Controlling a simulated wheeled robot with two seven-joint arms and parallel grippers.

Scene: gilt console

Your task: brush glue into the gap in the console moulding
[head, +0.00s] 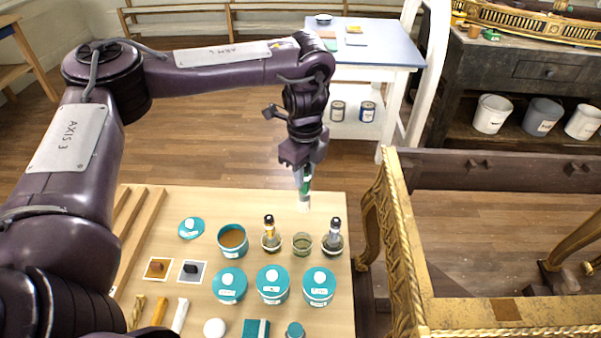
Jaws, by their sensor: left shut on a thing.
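My left gripper (303,158) points down and is shut on a brush (305,182) with a green handle and a pale tip. The brush hangs near the back edge of the work table, behind the bottles; the tip's height above it is hard to judge. An open teal pot (233,241) with brown contents, probably the glue, stands front left of the brush. A teal lid (191,228) lies beside the pot. The gilt console (400,245) stands at the right. A bare brown patch (506,309) in its front rail looks like the gap. My right gripper is out of view.
The work table (335,205) also holds two stoppered bottles (332,238), a glass jar (302,243), three lidded teal pots (273,284) and small tools at the front left. A blue-topped table (370,52) and dark bench (530,75) stand behind.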

